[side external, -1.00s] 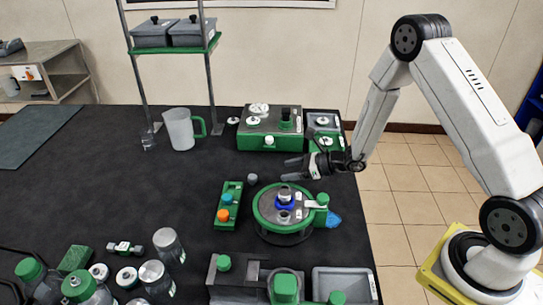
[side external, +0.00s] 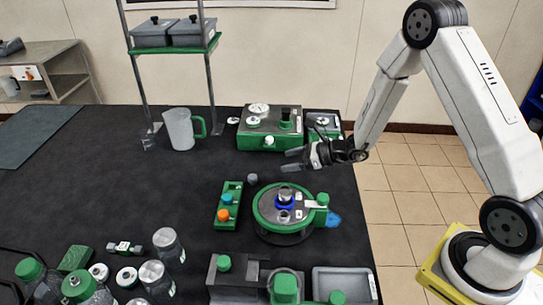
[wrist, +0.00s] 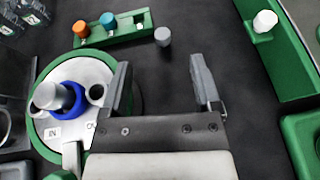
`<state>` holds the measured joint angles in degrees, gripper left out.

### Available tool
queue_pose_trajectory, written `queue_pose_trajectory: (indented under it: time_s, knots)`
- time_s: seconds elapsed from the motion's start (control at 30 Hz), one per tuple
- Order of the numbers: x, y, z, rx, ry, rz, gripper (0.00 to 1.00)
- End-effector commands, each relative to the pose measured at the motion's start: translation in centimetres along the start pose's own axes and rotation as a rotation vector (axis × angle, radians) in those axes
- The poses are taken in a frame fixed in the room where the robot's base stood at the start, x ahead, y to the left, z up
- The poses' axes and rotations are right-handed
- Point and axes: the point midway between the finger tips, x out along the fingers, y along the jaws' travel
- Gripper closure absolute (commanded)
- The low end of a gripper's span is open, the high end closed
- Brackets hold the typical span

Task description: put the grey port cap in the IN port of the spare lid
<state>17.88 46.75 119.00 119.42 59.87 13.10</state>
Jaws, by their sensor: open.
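The grey port cap (side external: 252,178) stands on the black table, behind and left of a round green-rimmed lid (side external: 262,212). In the wrist view the cap (wrist: 162,36) shows beyond my fingertips, between their lines and apart from them. The lid (wrist: 108,72) carries an IN label (wrist: 52,132), a blue ring (wrist: 70,98) around a grey-white upright piece, and a dark round port (wrist: 96,93). Which opening the IN label belongs to is not clear. My gripper (side external: 292,160) is open and empty above the table; it also shows in the wrist view (wrist: 160,82).
A green rack (side external: 228,205) with orange and blue caps stands left of the lid. A green-and-grey box (side external: 262,140) stands behind my gripper, and a clear jug (side external: 180,130) is at the back left. Jars and bottles crowd the front left. The left-middle table is clear.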

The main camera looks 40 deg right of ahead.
Motion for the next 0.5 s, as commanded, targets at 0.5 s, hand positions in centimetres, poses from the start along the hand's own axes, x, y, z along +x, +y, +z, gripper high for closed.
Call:
queue_pose_trajectory:
  time_s: [0.5]
  knots:
    - [-1.1,0.5,4.8,-0.012,0.012,0.059,0.2]
